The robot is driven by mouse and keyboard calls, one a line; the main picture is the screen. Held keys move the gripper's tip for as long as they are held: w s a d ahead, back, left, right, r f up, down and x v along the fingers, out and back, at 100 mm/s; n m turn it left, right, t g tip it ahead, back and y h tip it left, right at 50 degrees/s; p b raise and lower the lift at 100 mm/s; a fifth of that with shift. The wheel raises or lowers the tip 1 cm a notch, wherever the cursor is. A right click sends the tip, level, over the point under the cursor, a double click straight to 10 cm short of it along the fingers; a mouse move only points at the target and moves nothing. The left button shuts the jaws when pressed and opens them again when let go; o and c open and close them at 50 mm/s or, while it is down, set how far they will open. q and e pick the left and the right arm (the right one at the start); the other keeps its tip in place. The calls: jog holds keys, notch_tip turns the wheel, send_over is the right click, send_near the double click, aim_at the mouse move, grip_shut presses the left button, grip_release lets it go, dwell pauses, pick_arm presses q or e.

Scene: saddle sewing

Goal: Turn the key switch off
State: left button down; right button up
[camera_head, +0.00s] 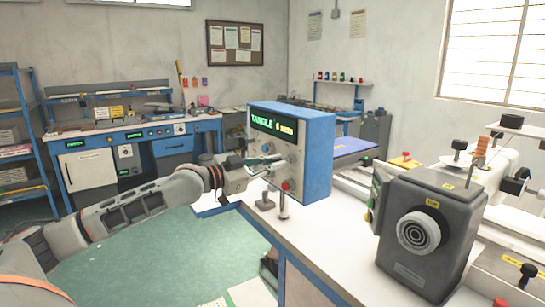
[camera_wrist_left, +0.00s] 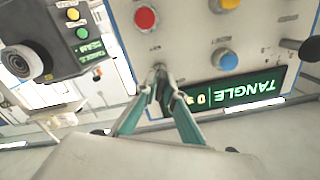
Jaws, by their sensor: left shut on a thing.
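The blue control box (camera_head: 318,158) stands on posts at the edge of the white bench, with a lit green "TANGLE" display (camera_head: 274,125) on its face. My left gripper (camera_head: 272,164) is at the lower part of this face. In the left wrist view the closed fingertips (camera_wrist_left: 160,78) are on the panel, between the red button (camera_wrist_left: 145,18) and the upside-down display (camera_wrist_left: 238,94). They pinch a small part there, which I take for the key switch; the fingers hide most of it, so its turn angle cannot be read. My right gripper is not in view.
A blue knob (camera_wrist_left: 226,60) sits close beside the fingertips on the same panel. A dark grey machine housing (camera_head: 428,232) with a round dial stands to the right on the bench (camera_head: 330,240). A workstation (camera_head: 130,140) is at the back left.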

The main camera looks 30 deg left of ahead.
pick_arm(q)
jog(key=shift+r+n+p, duration=0.25)
jog(key=shift+n+p, duration=0.05)
jog(key=shift+n, duration=0.2)
jog(key=shift+f+n+p, duration=0.1)
jog(key=shift+n+p, duration=0.2)
jog(key=shift+n, duration=0.2)
jog(key=n+p, duration=0.1)
jog(key=n, duration=0.1)
jog(key=shift+n, duration=0.3)
jog(key=shift+f+n+p, duration=0.1)
jog(key=shift+n+p, duration=0.35)
jog(key=shift+n, duration=0.55)
jog(key=n, duration=0.2)
jog(key=shift+n+p, duration=0.3)
jog(key=n, duration=0.3)
jog(key=shift+n+p, duration=0.4)
jog(key=shift+n, duration=0.5)
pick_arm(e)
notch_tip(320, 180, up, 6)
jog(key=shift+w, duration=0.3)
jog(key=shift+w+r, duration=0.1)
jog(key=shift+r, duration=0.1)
